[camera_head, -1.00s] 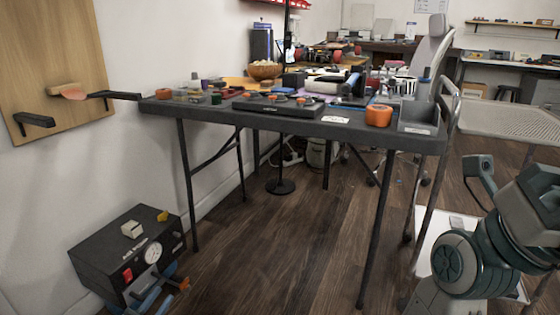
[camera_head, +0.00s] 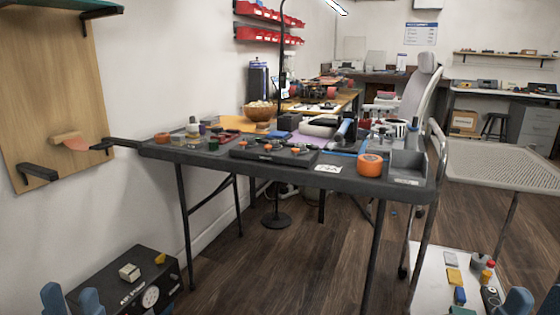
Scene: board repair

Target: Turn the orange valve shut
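A black box with a white round gauge (camera_head: 150,297) stands on the floor at the bottom left, with its lower front cut off by the picture edge. The orange valve cannot be made out in this view. My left gripper (camera_head: 72,300) shows as two blue fingertips, apart and with nothing between them, at the bottom left in front of the black box (camera_head: 118,272). My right gripper (camera_head: 535,302) shows as two blue fingertips, apart, at the bottom right, partly cut off by the edge.
A dark folding table (camera_head: 345,184) with tools and an orange tape roll (camera_head: 370,164) stands in the middle. A white low surface (camera_head: 428,272) with small coloured parts is at the lower right. A wooden board (camera_head: 60,110) hangs on the left wall.

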